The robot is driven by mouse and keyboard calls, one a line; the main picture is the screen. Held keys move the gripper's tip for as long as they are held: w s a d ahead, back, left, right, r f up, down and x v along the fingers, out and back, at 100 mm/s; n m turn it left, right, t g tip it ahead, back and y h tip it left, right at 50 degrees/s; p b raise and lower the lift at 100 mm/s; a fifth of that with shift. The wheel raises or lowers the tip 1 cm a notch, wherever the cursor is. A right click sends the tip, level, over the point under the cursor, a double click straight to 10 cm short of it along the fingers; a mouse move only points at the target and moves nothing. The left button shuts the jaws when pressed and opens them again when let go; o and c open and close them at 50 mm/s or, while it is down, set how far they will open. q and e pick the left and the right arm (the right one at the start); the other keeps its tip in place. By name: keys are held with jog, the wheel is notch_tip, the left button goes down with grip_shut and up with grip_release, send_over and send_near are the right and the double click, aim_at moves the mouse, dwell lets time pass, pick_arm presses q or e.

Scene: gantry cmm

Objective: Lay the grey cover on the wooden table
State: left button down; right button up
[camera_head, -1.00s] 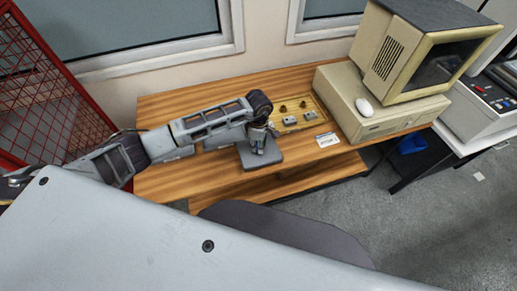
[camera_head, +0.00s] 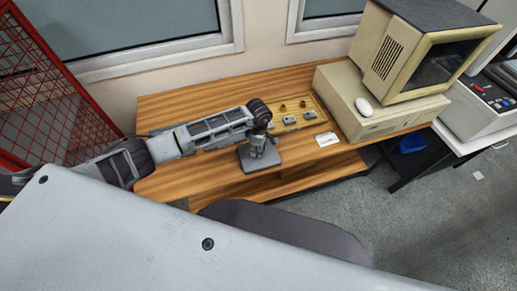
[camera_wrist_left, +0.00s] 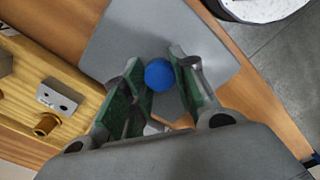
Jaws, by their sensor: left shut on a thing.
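The grey cover (camera_head: 264,166) is a flat grey plate with a blue knob (camera_wrist_left: 158,74). In the head view it is over the front part of the wooden table (camera_head: 185,178), near the front edge. I cannot tell whether it touches the wood. My left gripper (camera_head: 258,150) is above it, pointing down, its fingers shut on the blue knob. In the left wrist view the cover (camera_wrist_left: 120,45) spreads out beyond the green-padded fingers, with table wood on both sides. My right gripper is not in view.
A wooden tray (camera_head: 315,109) with small metal blocks and brass parts lies behind the cover. A white card (camera_head: 327,139) lies to its right. A beige computer (camera_head: 372,119) with a mouse (camera_head: 364,107) fills the right end. The table's left part is mostly clear.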

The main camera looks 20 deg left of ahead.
pick_arm(q)
jog(key=shift+f, duration=0.15)
jog(key=c, duration=1.2)
grip_release()
jog(key=shift+o, duration=0.4)
jog(key=shift+r, duration=0.25)
notch_tip(320, 180, up, 12)
jog(key=b, duration=0.1)
jog(key=shift+b, duration=0.4)
